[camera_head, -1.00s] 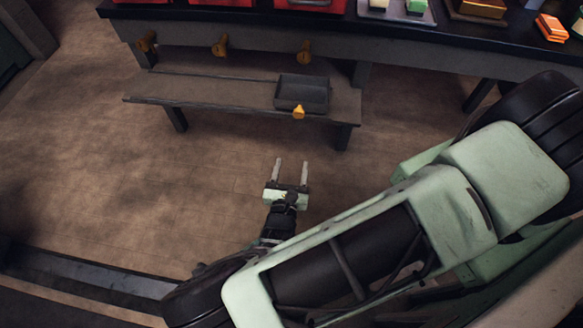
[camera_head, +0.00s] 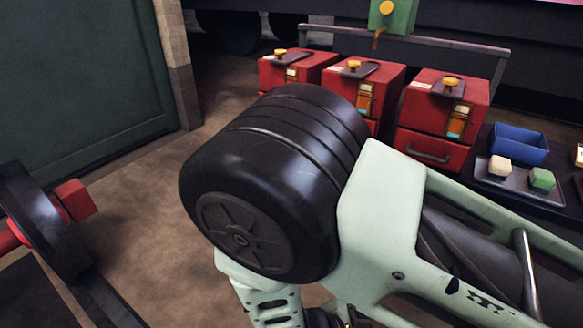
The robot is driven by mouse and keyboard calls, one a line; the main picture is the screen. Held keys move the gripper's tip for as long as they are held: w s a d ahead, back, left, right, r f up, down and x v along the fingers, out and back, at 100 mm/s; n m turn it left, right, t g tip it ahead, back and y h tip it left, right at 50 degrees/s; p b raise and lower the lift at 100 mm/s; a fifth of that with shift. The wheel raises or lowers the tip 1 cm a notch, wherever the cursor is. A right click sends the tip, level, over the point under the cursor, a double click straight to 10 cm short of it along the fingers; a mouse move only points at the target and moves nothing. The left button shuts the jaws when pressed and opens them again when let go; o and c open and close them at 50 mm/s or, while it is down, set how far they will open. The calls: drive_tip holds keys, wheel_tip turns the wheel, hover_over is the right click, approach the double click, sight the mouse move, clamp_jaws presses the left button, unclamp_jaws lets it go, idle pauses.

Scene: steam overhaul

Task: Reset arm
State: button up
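My arm fills the middle and right of the head view, with a big black joint and pale green links. My gripper is not in view in the current frame; only part of a pale green link with dark slots shows at the bottom centre, below the joint. I cannot see whether anything is held.
Three red boxes (camera_head: 428,140) with yellow knobs stand on a dark bench. Right of them are a blue bin (camera_head: 518,143) and a tray (camera_head: 519,180) with a white block (camera_head: 500,167) and a green block (camera_head: 541,179). A red-and-black wheeled object (camera_head: 45,225) is at left. Floor at centre left is clear.

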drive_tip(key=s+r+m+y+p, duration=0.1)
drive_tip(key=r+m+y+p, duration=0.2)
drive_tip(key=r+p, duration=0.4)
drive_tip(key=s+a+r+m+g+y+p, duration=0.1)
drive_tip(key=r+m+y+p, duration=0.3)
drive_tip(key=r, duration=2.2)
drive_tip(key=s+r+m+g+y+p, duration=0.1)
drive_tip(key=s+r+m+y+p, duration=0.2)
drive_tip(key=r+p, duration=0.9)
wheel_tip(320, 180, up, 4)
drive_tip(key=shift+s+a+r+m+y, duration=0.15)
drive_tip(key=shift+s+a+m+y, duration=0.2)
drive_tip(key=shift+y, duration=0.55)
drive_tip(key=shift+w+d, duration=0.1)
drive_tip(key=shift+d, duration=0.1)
